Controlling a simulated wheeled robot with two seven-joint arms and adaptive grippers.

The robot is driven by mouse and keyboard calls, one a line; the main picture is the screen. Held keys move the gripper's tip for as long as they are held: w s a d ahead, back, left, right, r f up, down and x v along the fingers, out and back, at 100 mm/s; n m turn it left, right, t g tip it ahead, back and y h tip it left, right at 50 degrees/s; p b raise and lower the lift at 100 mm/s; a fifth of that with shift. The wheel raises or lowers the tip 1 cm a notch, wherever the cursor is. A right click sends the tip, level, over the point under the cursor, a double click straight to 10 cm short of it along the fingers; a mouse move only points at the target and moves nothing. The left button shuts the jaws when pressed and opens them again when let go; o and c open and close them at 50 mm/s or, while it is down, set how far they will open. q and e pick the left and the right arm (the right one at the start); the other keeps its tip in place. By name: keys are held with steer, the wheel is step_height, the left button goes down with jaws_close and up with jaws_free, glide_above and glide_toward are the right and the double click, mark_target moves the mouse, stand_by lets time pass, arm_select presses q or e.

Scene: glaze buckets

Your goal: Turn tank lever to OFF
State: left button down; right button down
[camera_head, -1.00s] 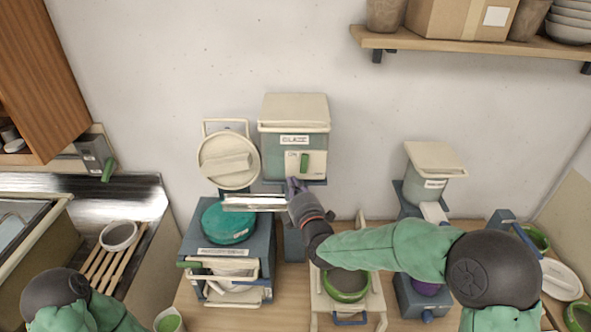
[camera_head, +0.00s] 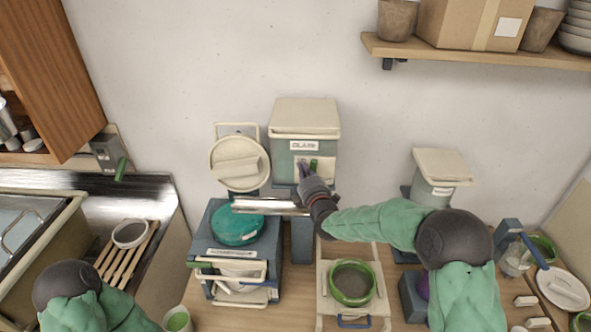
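The glaze tank (camera_head: 288,141) is a pale-green box with a cream lid and a GLAZE label, mounted on the wall at the centre. Its green lever (camera_head: 314,165) stands upright on a cream plate (camera_head: 299,161) low on the tank's front. My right gripper (camera_head: 304,169) is at that plate, its purple fingertips just left of the lever. The fingers and wrist hide part of the plate, and I cannot tell whether they touch the lever or are open. My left arm shows at the lower left, but its gripper is out of view.
A shiny metal trough (camera_head: 268,206) lies just below the tank, close to my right wrist. A machine with a teal round lid (camera_head: 237,225) stands at the lower left of it. A green-rimmed bucket (camera_head: 352,283) and a smaller lidded tank (camera_head: 437,180) are to the right.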

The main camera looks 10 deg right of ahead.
steer(key=shift+s+d, duration=0.15)
steer(key=shift+d, duration=0.2)
